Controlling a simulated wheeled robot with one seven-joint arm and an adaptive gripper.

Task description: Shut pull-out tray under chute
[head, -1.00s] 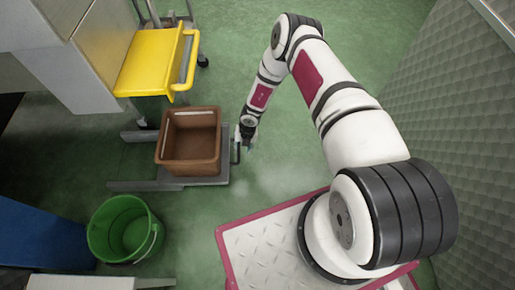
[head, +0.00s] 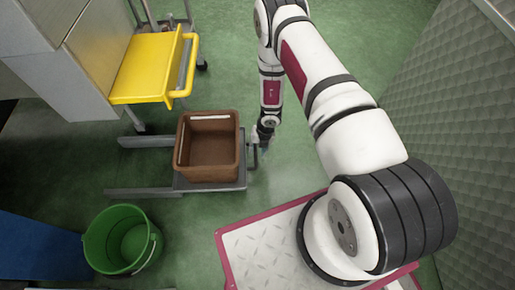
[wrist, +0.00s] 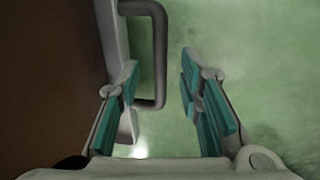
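The pull-out tray (head: 190,185) is a grey plate on two long rails, drawn out to the right, with a brown crate (head: 208,172) on it. Its dark bar handle (head: 256,153) is on the right edge. In the wrist view the handle (wrist: 158,40) is a loop standing off the tray's pale edge (wrist: 108,40). My gripper (wrist: 160,88) is open, with its teal-padded fingers apart and the outer bar of the handle between them in the picture. I cannot tell whether a finger touches it. In the head view my gripper (head: 262,138) is small beside the handle.
A yellow platform with a push bar (head: 145,68) stands behind the tray, beside a pale cabinet (head: 90,60). A green bucket (head: 120,240) stands in front of the rails. A textured wall (head: 450,110) bounds the right.

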